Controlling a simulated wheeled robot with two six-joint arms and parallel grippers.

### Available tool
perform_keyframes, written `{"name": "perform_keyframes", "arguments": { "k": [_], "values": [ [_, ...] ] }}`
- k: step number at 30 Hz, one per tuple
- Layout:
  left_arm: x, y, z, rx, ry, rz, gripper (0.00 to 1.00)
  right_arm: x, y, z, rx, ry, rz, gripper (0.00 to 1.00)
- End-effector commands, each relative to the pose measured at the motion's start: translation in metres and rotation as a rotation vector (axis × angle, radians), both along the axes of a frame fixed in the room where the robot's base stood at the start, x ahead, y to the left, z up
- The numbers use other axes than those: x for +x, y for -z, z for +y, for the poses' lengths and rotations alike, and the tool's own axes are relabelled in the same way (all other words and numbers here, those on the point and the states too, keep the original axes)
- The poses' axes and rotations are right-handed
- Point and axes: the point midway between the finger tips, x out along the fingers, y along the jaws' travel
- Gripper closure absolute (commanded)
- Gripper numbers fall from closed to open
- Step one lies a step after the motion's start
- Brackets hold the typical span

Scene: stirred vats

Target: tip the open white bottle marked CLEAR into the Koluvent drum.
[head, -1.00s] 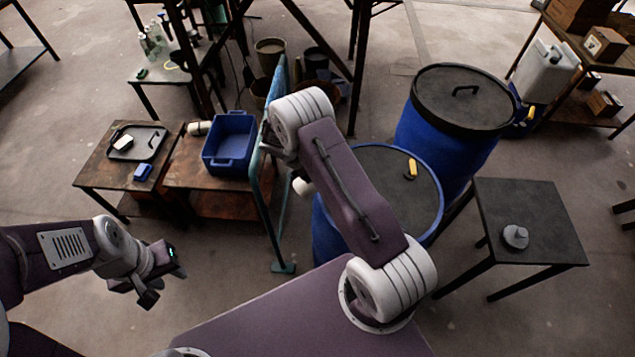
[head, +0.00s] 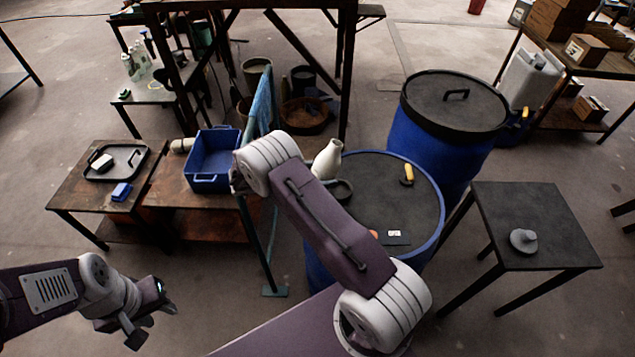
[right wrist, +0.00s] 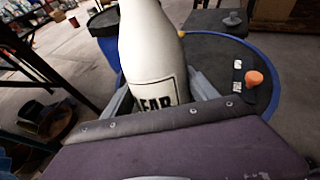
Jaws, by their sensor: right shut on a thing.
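The white bottle (head: 327,160) shows above my right arm in the head view, neck up and leaning slightly right. In the right wrist view the bottle (right wrist: 150,50) bears black letters, partly hidden, reading "EAR". My right gripper (right wrist: 160,98) is shut on its lower body; my arm hides this gripper in the head view. The front blue drum (head: 440,215) has a dark top and stands just right of the bottle; it also shows in the right wrist view (right wrist: 268,110). I cannot read the name Koluvent. My left gripper (head: 150,312) is open and empty, low at the left.
A yellow-handled item (head: 407,174), a small white label (head: 395,238) and an orange cap (right wrist: 254,78) are on the drum top. A second, lidded blue drum (head: 430,145) stands behind. A dark side table (head: 555,240) stands right; a blue bin (head: 212,183) stands left.

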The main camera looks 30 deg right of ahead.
Motion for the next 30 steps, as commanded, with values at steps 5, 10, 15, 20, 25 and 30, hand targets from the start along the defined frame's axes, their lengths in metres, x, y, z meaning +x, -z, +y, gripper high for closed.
{"name": "perform_keyframes", "arguments": {
  "k": [5, 10, 15, 20, 25, 30],
  "values": [
    [0.0, 0.023, 0.0, 0.0, 0.0, 0.0, 0.64, 0.0, 0.009, -0.011, -0.1, 0.001, 0.002, 1.0],
    [0.0, 0.04, 0.0, 0.0, 0.0, 0.0, 0.64, -0.001, 0.012, -0.021, -0.195, 0.001, 0.003, 1.0],
    [0.0, 0.057, 0.0, 0.0, 0.0, 0.0, 0.64, -0.001, 0.016, -0.031, -0.282, 0.002, 0.006, 1.0],
    [0.0, 0.072, 0.0, 0.0, 0.0, 0.0, 0.64, -0.001, 0.019, -0.04, -0.363, 0.003, 0.005, 1.0],
    [0.0, 0.06, 0.0, 0.0, 0.0, 0.0, 0.64, -0.001, 0.0, -0.042, -0.389, 0.001, 0.004, 1.0],
    [0.0, 0.055, 0.0, 0.0, 0.0, 0.0, 0.64, -0.001, -0.006, -0.042, -0.387, 0.001, 0.005, 1.0]
  ]
}}
